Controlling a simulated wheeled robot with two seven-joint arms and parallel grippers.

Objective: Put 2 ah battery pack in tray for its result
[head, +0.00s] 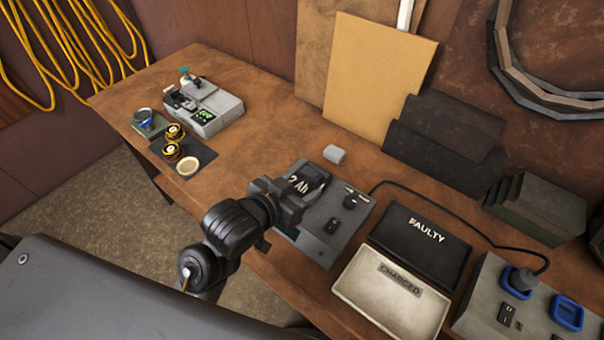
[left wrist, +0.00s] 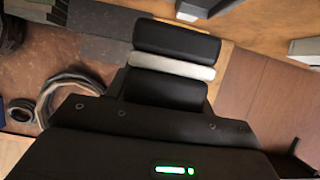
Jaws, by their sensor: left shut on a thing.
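The black 2 Ah battery pack (head: 308,181) is at the grey box with a dial and switch (head: 325,246). I cannot tell if it rests on that box or is held just above it. My left gripper (head: 285,199) is shut on the pack from its left side. In the left wrist view the dark fingers (left wrist: 170,65) close with a pale strip between them. Right of the grey box are a black tray marked FAULTY (head: 418,238) and a cream tray marked CHARGED (head: 380,311). Both look empty. My right gripper is out of view.
A grey unit with blue sockets (head: 480,312) and a cable stands at the right. A small grey block (head: 334,154) lies behind the grey box. A device with a green display (head: 207,108) and a dark mat with rolls (head: 196,156) stand farther left. The bench between is clear.

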